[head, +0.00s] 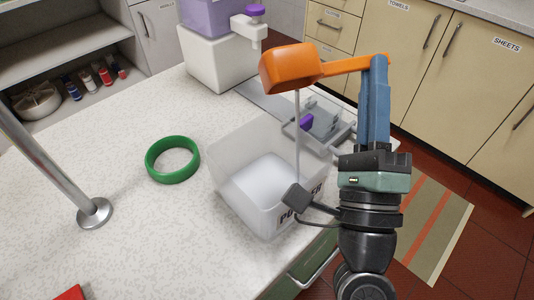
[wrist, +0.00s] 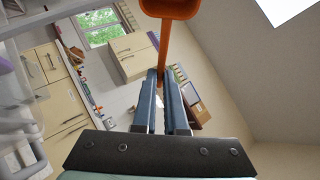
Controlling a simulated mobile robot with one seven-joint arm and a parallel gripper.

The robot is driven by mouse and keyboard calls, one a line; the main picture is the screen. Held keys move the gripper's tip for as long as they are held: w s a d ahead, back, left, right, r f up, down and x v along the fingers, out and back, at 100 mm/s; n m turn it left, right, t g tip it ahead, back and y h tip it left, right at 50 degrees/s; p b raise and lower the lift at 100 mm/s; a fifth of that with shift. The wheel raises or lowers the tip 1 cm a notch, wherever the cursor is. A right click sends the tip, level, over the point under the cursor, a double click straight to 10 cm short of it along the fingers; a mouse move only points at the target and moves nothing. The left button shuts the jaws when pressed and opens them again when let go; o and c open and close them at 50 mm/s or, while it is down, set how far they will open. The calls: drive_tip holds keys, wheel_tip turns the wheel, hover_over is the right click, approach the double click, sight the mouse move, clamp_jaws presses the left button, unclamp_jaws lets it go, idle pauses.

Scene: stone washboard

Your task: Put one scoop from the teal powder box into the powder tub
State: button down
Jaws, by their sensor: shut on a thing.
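The powder tub (head: 236,195) is a translucent bin on the counter, with pale contents at its bottom and a partly hidden label on its front. My gripper (head: 377,62) points up at the tub's right side, its blue fingers shut on the handle of an orange scoop (head: 287,68). In the wrist view my gripper (wrist: 162,74) also holds the scoop (wrist: 172,8). The scoop's bowl is above the tub. A thin pale vertical streak runs from the bowl down towards the tub; it looks like falling powder. I cannot make out a teal powder box.
A green ring (head: 172,174) lies left of the tub. A white box (head: 215,62) with a purple container (head: 215,15) stands behind. A grey tray (head: 322,124) is behind the tub. A metal post (head: 45,165) stands at left.

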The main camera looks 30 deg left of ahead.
drive_tip(key=shift+r, duration=0.15)
drive_tip(key=f+n+g+p, duration=0.1)
drive_tip(key=f+g+p, duration=0.1)
drive_tip(key=p, duration=0.4)
drive_tip(key=f+n+g+p, duration=0.1)
drive_tip(key=g+p, duration=0.1)
drive_tip(key=p, duration=0.5)
drive_tip(key=shift+w+a+f+n, duration=0.2)
drive_tip(key=shift+f+n, duration=0.15)
drive_tip(key=shift+n, duration=0.05)
drive_tip(key=shift+r+g+p, duration=0.1)
drive_tip(key=shift+g+p, duration=0.2)
drive_tip(key=shift+p, duration=0.25)
drive_tip(key=p, duration=0.3)
drive_tip(key=shift+r+g+h, duration=0.15)
drive_tip(key=shift+g+h, duration=0.15)
drive_tip(key=shift+g, duration=0.1)
drive_tip(key=g+p, duration=0.1)
drive_tip(key=p, duration=0.4)
drive_tip(key=n+g+h+p, duration=0.1)
drive_tip(key=p, duration=0.4)
drive_tip(key=n+g+p, duration=0.1)
drive_tip(key=p, duration=0.4)
drive_tip(key=shift+w+a+r, duration=0.3)
drive_tip(key=shift+w+a, duration=0.05)
